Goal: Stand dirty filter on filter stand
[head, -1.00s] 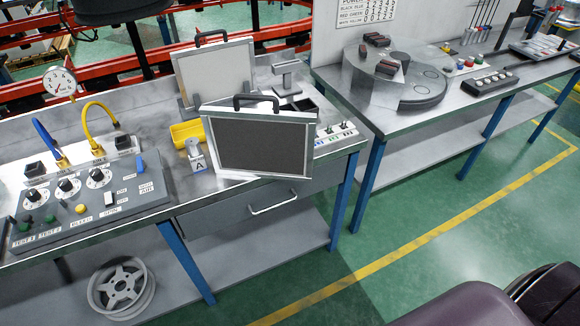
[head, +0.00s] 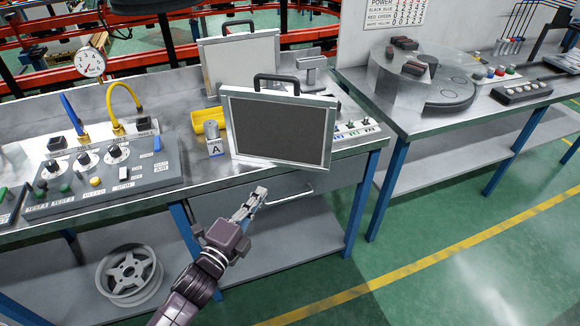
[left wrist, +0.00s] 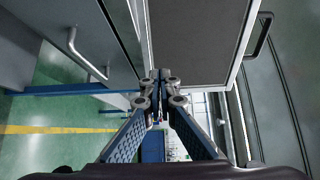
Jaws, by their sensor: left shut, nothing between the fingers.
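The dirty filter (head: 283,131), a dark grey panel in a silver frame with a black top handle (head: 290,80), stands upright and slightly tilted at the bench's front edge. In the left wrist view it fills the upper middle (left wrist: 195,40), with its handle (left wrist: 260,36) at the right. A lighter filter (head: 238,62) with a black handle stands behind it. I cannot make out the filter stand for certain. My left gripper (head: 258,194) is shut and empty, below and in front of the dirty filter, apart from it. Its fingertips also show in the left wrist view (left wrist: 161,76). My right gripper is out of view.
A yellow bin (head: 208,121) and a block marked A (head: 214,146) sit left of the dirty filter. A control panel (head: 105,172) with hoses and a gauge (head: 91,62) is further left. A drawer handle (head: 292,193) juts out below. A second bench stands right.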

